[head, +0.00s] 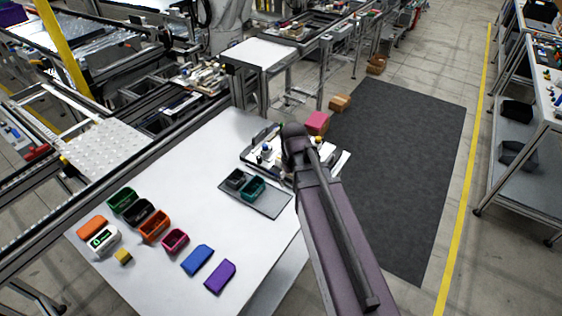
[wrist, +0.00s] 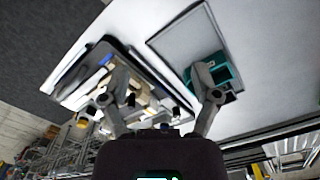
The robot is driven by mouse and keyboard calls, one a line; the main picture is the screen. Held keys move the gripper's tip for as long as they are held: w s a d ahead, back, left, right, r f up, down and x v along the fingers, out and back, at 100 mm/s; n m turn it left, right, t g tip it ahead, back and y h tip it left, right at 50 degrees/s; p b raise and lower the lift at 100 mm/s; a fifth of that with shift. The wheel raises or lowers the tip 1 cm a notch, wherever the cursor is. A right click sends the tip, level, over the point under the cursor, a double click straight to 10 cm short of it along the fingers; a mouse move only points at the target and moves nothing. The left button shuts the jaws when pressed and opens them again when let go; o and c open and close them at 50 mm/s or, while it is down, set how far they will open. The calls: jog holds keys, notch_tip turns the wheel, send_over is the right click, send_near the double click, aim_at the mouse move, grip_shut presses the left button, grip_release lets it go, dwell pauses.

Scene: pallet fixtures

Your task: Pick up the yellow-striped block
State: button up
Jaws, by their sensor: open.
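No yellow-striped block can be made out for certain. In the wrist view, my gripper (wrist: 161,68) is open, its two fingers spread with nothing held between them. The fixture (wrist: 92,66) with small pale, blue and yellow parts lies under and beside the left finger. A teal bin (wrist: 224,73) on a grey tray (wrist: 172,42) shows behind the right finger. In the head view, my arm reaches over the fixture (head: 252,158) and hides part of it; the fingers are hard to see there. A small plain-looking yellow block (head: 124,256) lies at the table's front left, far from my arm.
The white table (head: 165,185) also bears several coloured bins, such as a pink one (head: 175,241), plus orange, blue (head: 198,260) and purple (head: 220,276) blocks. The grey tray (head: 270,208) holds black and teal bins. A dark mat (head: 400,150) covers the floor at right.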

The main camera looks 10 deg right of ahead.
jog(key=w+r+n+p, duration=0.3)
jog(key=w+n, duration=0.4)
jog(key=w, duration=1.3)
jog(key=shift+w+d+r, duration=0.2)
jog(key=shift+d+r, duration=0.05)
jog(key=shift+r, duration=0.05)
jog(key=b, duration=0.8)
send_over(279, 158)
jog(key=f, duration=0.8)
jog(key=shift+s+d+f, duration=0.1)
jog(key=shift+d, duration=0.15)
jog(key=shift+f, duration=0.2)
jog(key=shift+f+b, duration=0.1)
jog(key=shift+b, duration=0.25)
jog(key=shift+a+f+b, duration=0.2)
jog(key=shift+f+b, duration=2.3)
grip_shut()
